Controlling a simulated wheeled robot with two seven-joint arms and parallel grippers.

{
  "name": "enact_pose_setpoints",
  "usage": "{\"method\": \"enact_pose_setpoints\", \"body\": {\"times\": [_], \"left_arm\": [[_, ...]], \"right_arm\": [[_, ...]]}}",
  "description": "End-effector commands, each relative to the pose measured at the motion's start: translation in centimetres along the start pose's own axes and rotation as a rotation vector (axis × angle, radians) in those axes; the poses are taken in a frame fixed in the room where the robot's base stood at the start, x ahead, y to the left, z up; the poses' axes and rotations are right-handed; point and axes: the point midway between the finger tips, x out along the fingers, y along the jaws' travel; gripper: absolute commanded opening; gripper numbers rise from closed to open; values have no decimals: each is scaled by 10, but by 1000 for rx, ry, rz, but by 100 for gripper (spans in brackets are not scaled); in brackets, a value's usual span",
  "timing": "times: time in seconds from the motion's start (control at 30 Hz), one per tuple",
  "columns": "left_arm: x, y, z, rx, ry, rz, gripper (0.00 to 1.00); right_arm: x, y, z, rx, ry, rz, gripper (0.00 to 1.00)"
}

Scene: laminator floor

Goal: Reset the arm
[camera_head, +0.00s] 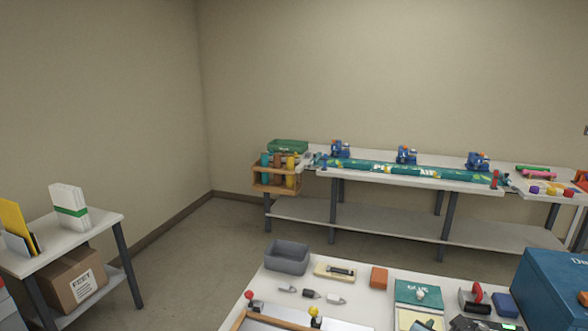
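Neither of my arms nor grippers shows in the head view. Whether they are open or shut, and where they are, is hidden from me. The head view looks over a white worktable (357,311) in front of me, with a laminator room's walls and benches behind.
The near table bears a grey bin (287,257), an orange block (379,278), a green glue box (419,294) and a blue box (552,290). A side table (84,236) stands left, a long bench (400,180) at the back wall. Floor between is clear.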

Motion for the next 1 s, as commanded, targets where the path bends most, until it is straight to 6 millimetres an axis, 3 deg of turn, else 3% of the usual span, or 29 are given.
{"method": "enact_pose_setpoints", "body": {"times": [0.17,0.37,0.47,0.67,0.8,1.0], "left_arm": [[0,1,4,0,-5,2,36],[0,-3,-21,0,32,-4,36],[1,-4,-23,0,34,-5,36],[0,1,1,0,0,1,36],[0,1,5,0,-7,1,36],[0,1,4,0,-5,1,36]], "right_arm": [[-17,-18,-22,233,79,-17,43],[-43,-39,-49,547,186,-62,43],[-63,-53,-67,751,259,-106,43],[-126,-86,-105,1278,444,-291,43],[-171,-103,-122,1587,545,-466,43],[-218,-117,-132,1848,620,-672,43]]}}
